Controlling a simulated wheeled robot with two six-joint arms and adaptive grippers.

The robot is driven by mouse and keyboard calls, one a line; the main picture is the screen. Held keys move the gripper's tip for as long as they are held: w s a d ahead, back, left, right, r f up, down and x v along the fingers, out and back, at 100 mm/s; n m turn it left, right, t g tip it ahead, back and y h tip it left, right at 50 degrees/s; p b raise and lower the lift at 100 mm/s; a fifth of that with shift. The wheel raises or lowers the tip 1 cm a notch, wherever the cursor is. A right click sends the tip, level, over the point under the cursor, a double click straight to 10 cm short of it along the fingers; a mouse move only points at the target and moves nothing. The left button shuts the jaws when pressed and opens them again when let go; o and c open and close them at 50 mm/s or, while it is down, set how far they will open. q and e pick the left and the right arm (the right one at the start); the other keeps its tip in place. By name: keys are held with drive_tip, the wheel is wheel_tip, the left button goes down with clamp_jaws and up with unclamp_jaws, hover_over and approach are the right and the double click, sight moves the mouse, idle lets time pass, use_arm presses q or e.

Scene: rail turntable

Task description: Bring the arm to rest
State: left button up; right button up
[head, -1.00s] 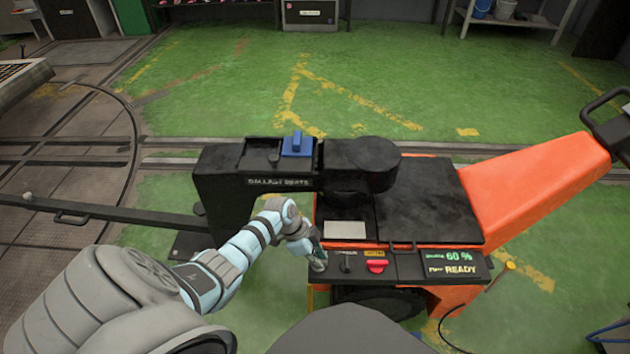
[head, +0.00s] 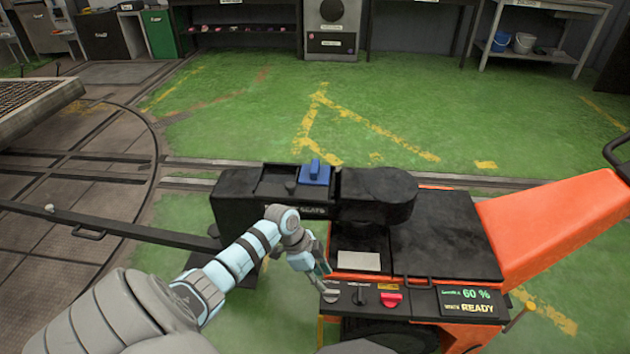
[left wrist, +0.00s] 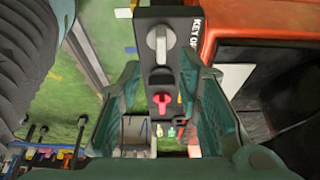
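My left gripper (head: 324,278) reaches from the left to the near left end of the control panel on the orange machine (head: 560,215). In the left wrist view its fingers (left wrist: 160,78) are spread apart with nothing held between them. A grey knob (head: 330,296) sits just below the fingertips; it also shows in the left wrist view (left wrist: 160,40), apart from the fingers. A black switch (head: 360,296) and a red knob (head: 391,299) stand to its right. The display (head: 468,301) reads 60 % and READY. My right gripper is not in view.
A black box with a blue block (head: 315,175) stands behind my left forearm, close to it. A long dark bar (head: 110,223) runs left from the machine. Green floor lies open behind; a shelf (head: 530,50) with buckets stands at the back right.

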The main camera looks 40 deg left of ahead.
use_arm(q)
drive_tip(key=v, duration=0.5)
drive_tip(key=shift+s, duration=0.1)
